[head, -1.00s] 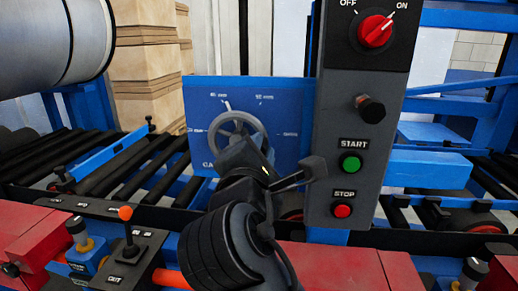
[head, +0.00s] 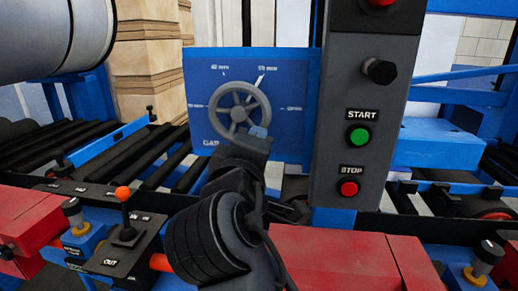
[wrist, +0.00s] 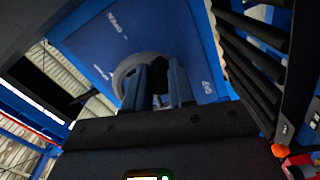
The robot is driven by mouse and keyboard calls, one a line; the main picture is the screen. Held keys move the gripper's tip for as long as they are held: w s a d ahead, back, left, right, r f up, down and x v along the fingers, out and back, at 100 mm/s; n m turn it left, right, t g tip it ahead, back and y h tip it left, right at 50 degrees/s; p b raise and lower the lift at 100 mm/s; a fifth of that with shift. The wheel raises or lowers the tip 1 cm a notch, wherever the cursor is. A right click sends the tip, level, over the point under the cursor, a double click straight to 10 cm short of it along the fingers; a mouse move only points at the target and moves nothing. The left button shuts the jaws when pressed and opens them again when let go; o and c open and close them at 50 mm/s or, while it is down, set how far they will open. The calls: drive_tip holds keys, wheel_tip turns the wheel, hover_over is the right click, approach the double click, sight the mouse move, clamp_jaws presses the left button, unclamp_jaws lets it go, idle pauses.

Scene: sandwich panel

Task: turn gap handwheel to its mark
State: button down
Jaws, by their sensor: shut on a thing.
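The gap handwheel (head: 219,99) is a grey spoked wheel on a blue panel (head: 295,140) marked with millimetre labels. A pale pointer line shows above the wheel at its upper right, by the upper right label. My gripper (head: 259,132) is at the wheel's lower right rim and is shut on it. In the wrist view, the two fingers (wrist: 160,84) reach up to the grey rim (wrist: 125,70), and the fingers hide part of it. The lower part of the panel's lettering is hidden behind my arm.
A grey control box (head: 335,100) with a green START button (head: 359,136) and red STOP button (head: 348,188) stands close to the right of the wheel. A lever with an orange knob (head: 123,193) stands at lower left. Roller conveyors (head: 150,165) run behind.

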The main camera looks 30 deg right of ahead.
drive_tip(key=shift+w+a+f+m+b, duration=0.3)
drive_tip(key=shift+w+a+m+b, duration=0.25)
drive_tip(key=shift+m+b, duration=1.15)
drive_tip(key=shift+w+a+f+m+b, duration=0.35)
drive_tip(key=shift+a+m+b, duration=0.45)
drive_tip(key=shift+m+b, duration=0.95)
drive_tip(key=shift+w+a+f+m+b, duration=0.25)
drive_tip(key=shift+w+a+m+b, duration=0.6)
drive_tip(key=shift+m, duration=1.4)
drive_tip(key=shift+s+d+b, duration=0.15)
drive_tip(key=shift+s+b, duration=0.15)
drive_tip(key=shift+r, duration=0.1)
drive_tip(key=c, duration=0.9)
unclamp_jaws()
drive_tip(key=shift+c, duration=0.2)
drive_tip(key=v, duration=0.7)
drive_tip(key=shift+s, duration=0.35)
